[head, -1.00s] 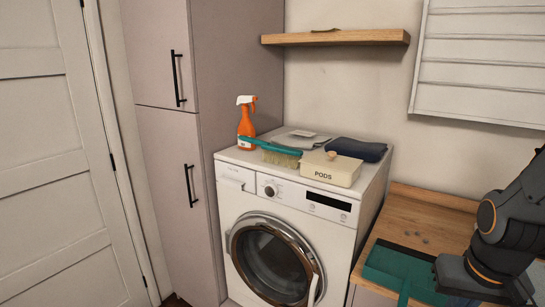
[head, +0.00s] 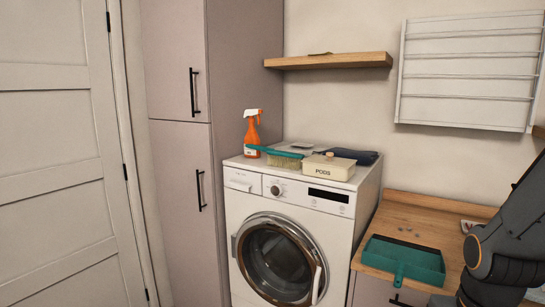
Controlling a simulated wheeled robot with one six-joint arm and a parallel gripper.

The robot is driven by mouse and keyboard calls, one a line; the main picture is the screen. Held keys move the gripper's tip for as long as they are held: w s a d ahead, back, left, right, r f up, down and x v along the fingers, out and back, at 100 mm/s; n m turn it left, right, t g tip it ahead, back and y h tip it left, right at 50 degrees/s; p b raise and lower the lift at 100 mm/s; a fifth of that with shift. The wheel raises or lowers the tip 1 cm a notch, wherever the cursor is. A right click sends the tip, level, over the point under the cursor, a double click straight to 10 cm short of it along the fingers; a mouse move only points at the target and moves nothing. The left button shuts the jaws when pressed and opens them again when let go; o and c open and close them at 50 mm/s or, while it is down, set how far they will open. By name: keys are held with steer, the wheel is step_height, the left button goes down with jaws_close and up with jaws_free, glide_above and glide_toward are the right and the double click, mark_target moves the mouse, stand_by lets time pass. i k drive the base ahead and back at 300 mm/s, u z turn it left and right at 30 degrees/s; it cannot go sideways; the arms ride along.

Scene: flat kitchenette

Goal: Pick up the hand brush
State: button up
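The hand brush has a teal handle (head: 272,151) and pale bristles (head: 285,161). It lies on top of the white washing machine (head: 241,160), its handle pointing left in front of the orange spray bottle (head: 252,133). The cream PODS box (head: 327,169) is just to its right. My arm shows at the lower right of the head view, well away from the brush. My gripper's fingers are not visible, below the frame edge or hidden by the arm.
A teal dustpan (head: 404,260) lies on the wooden counter (head: 440,232) right of the washer, with small grey bits behind it. A dark folded cloth (head: 352,156) lies behind the box. A wooden shelf (head: 330,61) is above. A tall cabinet (head: 178,180) stands left.

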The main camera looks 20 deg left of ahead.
mark_target(269, 151)
steer(key=u, duration=2)
steer(key=i, duration=1.9)
steer(key=z, duration=1.35)
